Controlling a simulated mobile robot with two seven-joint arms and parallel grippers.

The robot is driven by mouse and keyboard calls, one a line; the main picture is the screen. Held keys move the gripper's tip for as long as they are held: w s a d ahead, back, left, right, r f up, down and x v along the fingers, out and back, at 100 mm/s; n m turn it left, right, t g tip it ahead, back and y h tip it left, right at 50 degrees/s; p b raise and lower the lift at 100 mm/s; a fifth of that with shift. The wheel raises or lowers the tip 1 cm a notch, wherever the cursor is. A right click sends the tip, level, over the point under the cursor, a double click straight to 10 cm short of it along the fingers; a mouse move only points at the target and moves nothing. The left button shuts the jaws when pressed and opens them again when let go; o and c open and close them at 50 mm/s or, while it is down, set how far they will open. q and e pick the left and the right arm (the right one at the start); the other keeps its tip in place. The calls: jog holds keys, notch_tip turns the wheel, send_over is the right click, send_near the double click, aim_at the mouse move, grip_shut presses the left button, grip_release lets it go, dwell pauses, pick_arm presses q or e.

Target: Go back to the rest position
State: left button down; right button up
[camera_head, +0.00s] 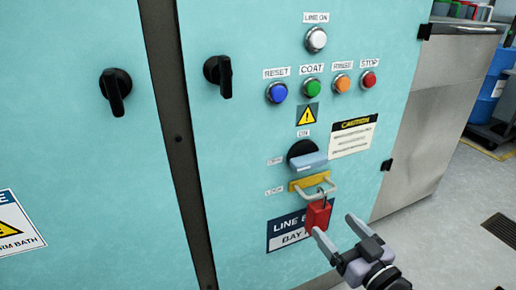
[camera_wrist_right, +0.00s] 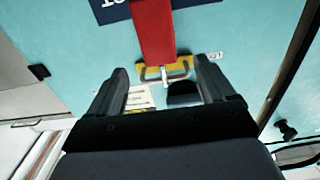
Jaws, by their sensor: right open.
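My right gripper (camera_head: 337,231) is open in front of the teal cabinet (camera_head: 240,150), at the lower right in the head view. A red padlock (camera_head: 318,214) hangs on the yellow hasp (camera_head: 310,181) just left of and above its fingertips. In the right wrist view the open fingers (camera_wrist_right: 163,82) stand apart, with the red padlock body (camera_wrist_right: 152,30) beyond them; I cannot tell the exact gap between them. A rotary switch with a grey-blue handle (camera_head: 309,161) sits above the hasp. My left gripper is not in view.
Blue, green, orange and red buttons (camera_head: 312,88) and a white lamp (camera_head: 316,40) sit higher on the panel. Two black door knobs (camera_head: 116,90) stick out at left. A metal cabinet (camera_head: 430,110) stands at right, with a blue drum (camera_head: 488,98) behind. Grey floor (camera_head: 455,225) is clear at lower right.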

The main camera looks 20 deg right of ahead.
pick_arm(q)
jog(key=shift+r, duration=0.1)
